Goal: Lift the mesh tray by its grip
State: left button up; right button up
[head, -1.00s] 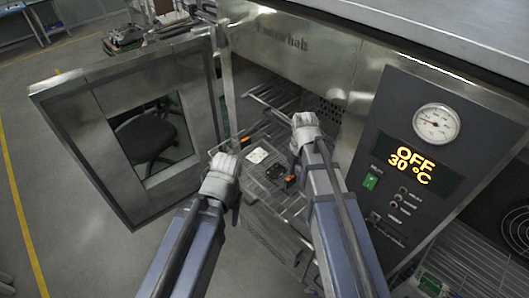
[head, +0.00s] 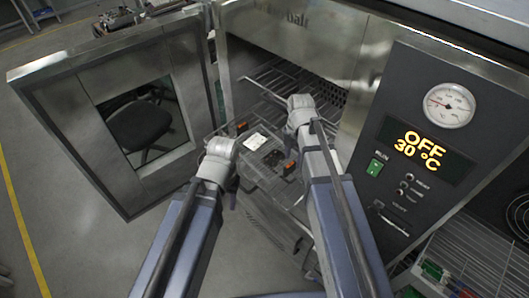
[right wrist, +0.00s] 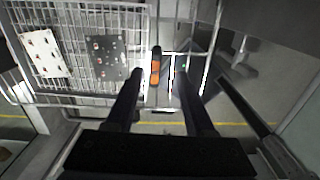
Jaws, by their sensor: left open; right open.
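The wire mesh tray (head: 262,182) sticks out of the open oven in the head view, carrying a white board (head: 254,142) and a black board (head: 268,159). It has an orange and black grip (head: 289,170) at its right side and another (head: 241,127) at its left. My left gripper (head: 224,158) is open beside the tray's left side. My right gripper (head: 298,118) is open above the right grip; its fingertips are hard to see there. In the right wrist view the orange grip (right wrist: 155,70) lies between the open fingers (right wrist: 160,76), nearer the left one. Contact cannot be told.
The oven door (head: 55,110) stands open on the left. The control panel (head: 400,160), showing OFF and 30 °C, is close to my right arm. Empty wire racks (head: 300,83) lie inside the oven. Bare floor (head: 50,220) is at the left.

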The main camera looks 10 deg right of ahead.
aim_at(290, 165)
jog(key=f+b, duration=0.3)
jog(key=a+f+b, duration=0.1)
jog(key=f+b, duration=0.1)
jog(key=shift+w+f, duration=0.1)
grip_shut()
dwell(0.4)
